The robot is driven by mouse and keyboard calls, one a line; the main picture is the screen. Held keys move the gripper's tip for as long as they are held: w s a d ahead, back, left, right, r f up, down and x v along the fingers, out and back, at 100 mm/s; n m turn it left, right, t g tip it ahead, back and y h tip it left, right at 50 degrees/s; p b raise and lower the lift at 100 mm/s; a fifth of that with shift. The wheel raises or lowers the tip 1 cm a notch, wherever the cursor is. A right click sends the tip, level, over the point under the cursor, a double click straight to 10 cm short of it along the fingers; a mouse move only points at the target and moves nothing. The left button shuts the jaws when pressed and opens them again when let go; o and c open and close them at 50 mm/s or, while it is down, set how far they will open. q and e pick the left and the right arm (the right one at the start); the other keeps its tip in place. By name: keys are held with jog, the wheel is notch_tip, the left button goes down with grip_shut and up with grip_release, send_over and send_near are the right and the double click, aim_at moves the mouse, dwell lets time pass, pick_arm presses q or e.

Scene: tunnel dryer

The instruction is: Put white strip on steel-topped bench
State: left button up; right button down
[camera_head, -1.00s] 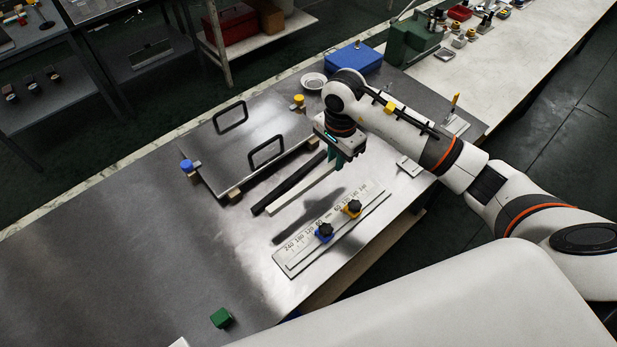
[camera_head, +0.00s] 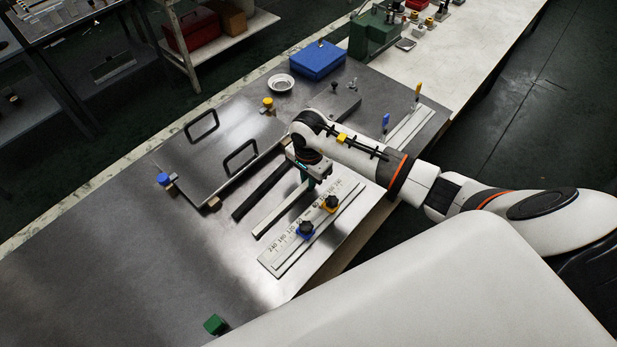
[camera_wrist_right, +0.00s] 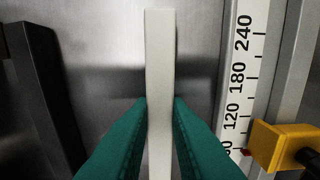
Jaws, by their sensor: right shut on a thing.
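The white strip (camera_head: 279,212) is between the green fingers of my right gripper (camera_head: 307,181). In the right wrist view the fingers (camera_wrist_right: 160,103) are shut on the strip (camera_wrist_right: 160,50), which points straight ahead between them. The strip is over the steel-topped bench (camera_head: 110,255), between a dark bar and a ruled scale. Its far end in the head view is hidden by the gripper. It is low over the steel, but I cannot tell whether it touches. My left gripper is not in view.
The dark bar (camera_head: 262,192) lies left of the strip, beside a plate with two black handles (camera_head: 202,125). The ruled scale (camera_head: 285,250) with blue and yellow clamps lies right of it. A green block (camera_head: 215,324) sits near the front edge. The bench's left part is clear.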

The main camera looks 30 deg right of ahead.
jog(key=c, duration=1.4)
grip_release()
jog(key=shift+r+p, duration=0.15)
jog(key=shift+p, duration=0.15)
jog(key=shift+r, duration=0.25)
notch_tip(320, 180, up, 12)
jog(key=b, duration=0.2)
jog(key=shift+f+b, duration=0.25)
jog(key=shift+b, duration=0.1)
jog(key=shift+f, duration=0.1)
